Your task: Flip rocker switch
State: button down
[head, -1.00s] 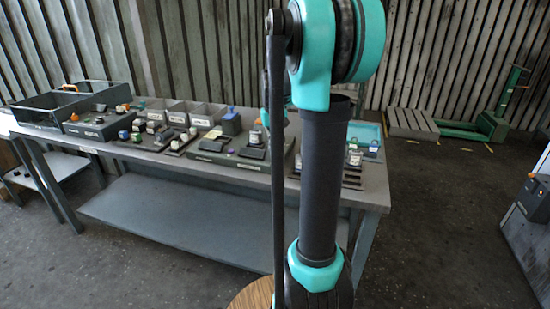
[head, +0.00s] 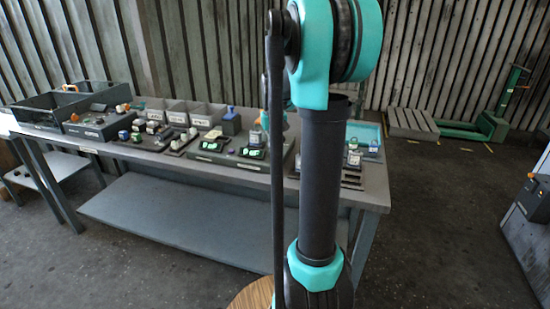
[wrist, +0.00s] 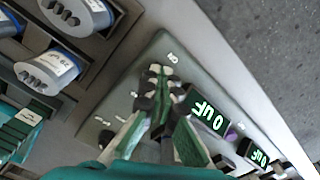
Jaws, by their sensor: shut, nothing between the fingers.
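A grey-green instrument panel (wrist: 118,88) lies under my gripper in the wrist view. It also shows on the bench in the head view (head: 226,161). My gripper (wrist: 158,74) is shut and empty, its fingertips close over the panel by a small white label (wrist: 172,57). The rocker switch cannot be made out clearly; the fingers cover that spot, and I cannot tell whether they touch it. Two displays glow green on the panel: a larger one (wrist: 207,115) right of the fingers and a smaller one (wrist: 257,156) further right. In the head view my arm hides the gripper.
Grey oval-topped parts (wrist: 45,77) sit in dark holders beside the panel. Open floor lies right of the bench.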

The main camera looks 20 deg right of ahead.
jog(key=shift+r, duration=3.45)
jog(key=s+a+f+t, duration=0.2)
jog(key=s+a+f, duration=0.2)
jog(key=s+f, duration=0.5)
jog(key=s+a+f+n+t, duration=0.1)
jog(key=s+a+f, duration=0.3)
jog(key=s+f, duration=0.6)
jog(key=s+t, duration=0.1)
jog(key=s, duration=0.2)
jog(key=shift+a+f, duration=0.25)
jog(key=shift+f, duration=0.05)
jog(key=c, duration=2.2)
grip_release()
